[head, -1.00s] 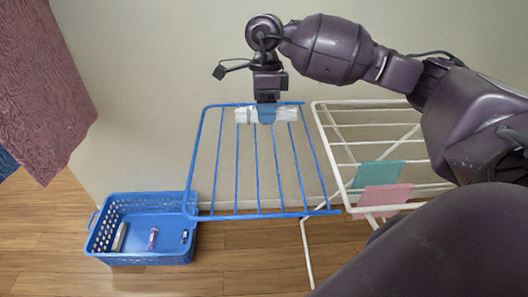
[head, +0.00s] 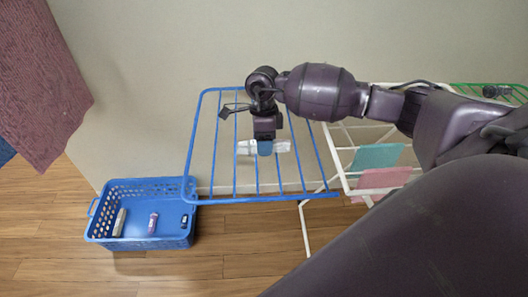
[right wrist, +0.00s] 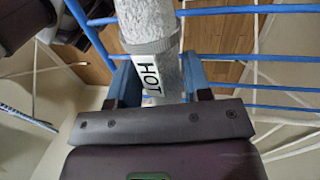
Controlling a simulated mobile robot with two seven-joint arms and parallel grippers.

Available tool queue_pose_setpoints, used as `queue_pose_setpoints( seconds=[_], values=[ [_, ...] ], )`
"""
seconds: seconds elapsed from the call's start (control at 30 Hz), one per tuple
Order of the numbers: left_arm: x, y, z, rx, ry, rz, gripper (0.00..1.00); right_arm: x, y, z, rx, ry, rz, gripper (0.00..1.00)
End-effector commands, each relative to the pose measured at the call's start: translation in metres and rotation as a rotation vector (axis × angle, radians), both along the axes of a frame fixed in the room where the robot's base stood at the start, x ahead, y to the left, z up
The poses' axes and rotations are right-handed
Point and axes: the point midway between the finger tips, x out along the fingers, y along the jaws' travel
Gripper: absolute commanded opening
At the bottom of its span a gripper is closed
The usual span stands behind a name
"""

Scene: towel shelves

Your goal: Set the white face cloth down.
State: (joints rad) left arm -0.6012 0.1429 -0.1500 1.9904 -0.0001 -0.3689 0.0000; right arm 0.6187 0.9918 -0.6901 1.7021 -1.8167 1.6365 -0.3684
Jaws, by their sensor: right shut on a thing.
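The white face cloth (head: 283,146) is a small white bundle in my right gripper (head: 265,148), over the blue slatted rack (head: 236,198) in the head view. In the right wrist view the cloth (right wrist: 148,22) looks like a pale textured roll and a label reading HOT (right wrist: 150,80) shows on it. It lies between the blue fingers of the right gripper (right wrist: 158,88), which is shut on it. Blue bars pass behind it. I cannot tell whether the cloth touches the bars. My left gripper is not in view.
A white drying rack (head: 345,157) with a teal cloth (head: 377,156) and a pink cloth (head: 382,179) stands to the right. A blue basket (head: 120,240) with small items sits on the floor at left. A mauve towel (head: 40,90) hangs at upper left. The blue bars around the cloth look clear.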

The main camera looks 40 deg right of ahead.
Motion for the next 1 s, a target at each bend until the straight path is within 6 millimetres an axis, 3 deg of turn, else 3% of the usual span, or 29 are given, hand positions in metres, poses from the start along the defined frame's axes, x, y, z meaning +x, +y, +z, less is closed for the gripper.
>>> queue_pose_setpoints(
  seconds=[0.27,0.67,0.7,0.87,1.0],
  values=[
    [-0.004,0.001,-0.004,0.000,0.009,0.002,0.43,-0.001,0.001,-0.035,0.002,0.003,0.000,0.11],
    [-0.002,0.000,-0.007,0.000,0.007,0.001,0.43,0.000,0.000,-0.040,0.000,0.001,0.001,0.11],
    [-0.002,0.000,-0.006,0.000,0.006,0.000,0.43,-0.001,0.000,-0.040,0.000,0.001,0.001,0.48],
    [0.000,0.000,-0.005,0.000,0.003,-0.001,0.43,0.000,0.000,-0.039,0.001,0.001,0.001,0.70],
    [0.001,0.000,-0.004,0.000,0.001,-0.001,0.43,0.000,0.000,-0.039,0.001,0.001,0.001,0.70]
  ],
)
